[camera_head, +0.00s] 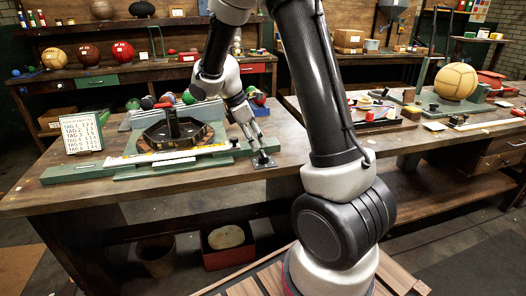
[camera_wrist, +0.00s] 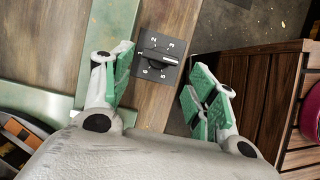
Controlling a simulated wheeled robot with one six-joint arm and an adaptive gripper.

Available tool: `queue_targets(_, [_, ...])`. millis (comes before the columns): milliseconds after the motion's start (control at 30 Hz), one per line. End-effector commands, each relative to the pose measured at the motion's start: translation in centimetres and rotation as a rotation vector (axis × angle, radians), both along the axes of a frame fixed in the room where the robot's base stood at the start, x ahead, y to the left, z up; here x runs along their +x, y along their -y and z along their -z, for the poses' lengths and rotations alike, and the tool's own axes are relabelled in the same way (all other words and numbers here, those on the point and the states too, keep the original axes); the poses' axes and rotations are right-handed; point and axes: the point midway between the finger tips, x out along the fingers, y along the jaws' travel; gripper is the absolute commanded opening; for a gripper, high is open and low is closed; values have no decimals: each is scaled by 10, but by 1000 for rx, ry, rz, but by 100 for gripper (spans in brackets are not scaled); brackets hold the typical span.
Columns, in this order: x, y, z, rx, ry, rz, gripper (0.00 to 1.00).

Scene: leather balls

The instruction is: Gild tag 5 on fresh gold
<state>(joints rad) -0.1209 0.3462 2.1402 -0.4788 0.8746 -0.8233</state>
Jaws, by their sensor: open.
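A small black selector plate (camera_head: 263,161) lies on the front bench below my gripper (camera_head: 258,148). In the wrist view the plate (camera_wrist: 158,68) shows white numerals around a dark bar-shaped knob (camera_wrist: 160,59); I cannot tell which numeral the knob marks. My gripper (camera_wrist: 157,78) is open and empty, its green-padded fingers on either side of the plate. A white card (camera_head: 82,133) at the bench's left lists tag lines, with digits too small to read surely. A dark hexagonal tray (camera_head: 150,142) with an upright post stands on a green base. No gold foil is clearly identifiable.
A pale bar (camera_head: 165,155) lies in front of the tray. Several coloured balls sit behind it. A tan ball (camera_head: 455,82) rests on the right bench among small tools. More balls stand on the back shelf. A red box (camera_head: 228,246) and a bin (camera_head: 156,256) are underneath.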

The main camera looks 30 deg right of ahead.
Motion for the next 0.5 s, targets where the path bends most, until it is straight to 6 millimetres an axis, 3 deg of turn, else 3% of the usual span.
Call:
queue_targets(233, [-5,16,38,-1,-2,4,58])
queue_targets(500, [-7,21,52,1,2,4,58])
